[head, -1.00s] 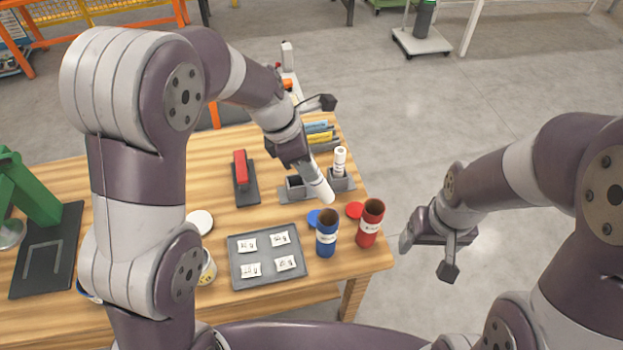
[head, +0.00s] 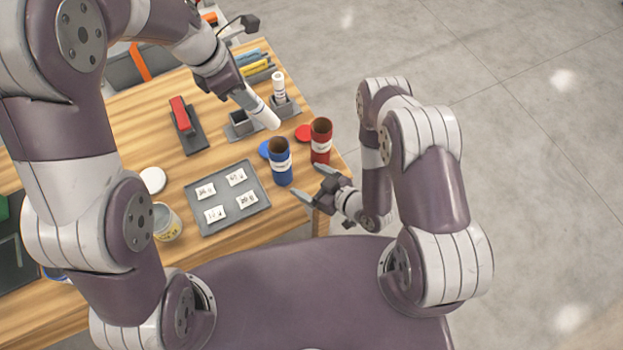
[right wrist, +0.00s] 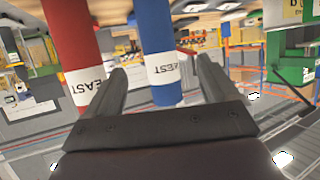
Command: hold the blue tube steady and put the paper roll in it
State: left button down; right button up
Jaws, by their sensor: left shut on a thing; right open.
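The blue tube (head: 281,172) stands upright and open-topped near the table's front right corner. It also shows in the right wrist view (right wrist: 155,50), between and beyond my right fingers. My left gripper (head: 240,90) is shut on a white paper roll (head: 262,110), held tilted above the table behind the blue tube. The roll's lower end is near the tube's mouth but apart from it. My right gripper (head: 312,184) is open and empty in front of the tubes, fingers pointing toward the table. It also shows in the right wrist view (right wrist: 162,90).
The red tube (head: 321,142) stands close to the right of the blue tube. Blue (head: 265,149) and red (head: 303,133) lids lie behind them. A grey tray (head: 205,222) with labelled packets lies to the left. Another white roll (head: 278,88) stands in a grey holder.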

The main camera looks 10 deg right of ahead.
aim_at(288, 169)
jog(key=x, duration=1.1)
jog(key=shift+w+r, duration=0.1)
jog(key=shift+w, duration=0.05)
jog(key=shift+w+a, duration=0.2)
jog(key=shift+w, duration=0.1)
jog(key=c, duration=1.1)
pick_arm(q)
notch_tip(288, 169, down, 11)
pick_arm(e)
jog(key=shift+o, duration=0.2)
pick_arm(q)
jog(key=c, duration=0.7)
grip_release()
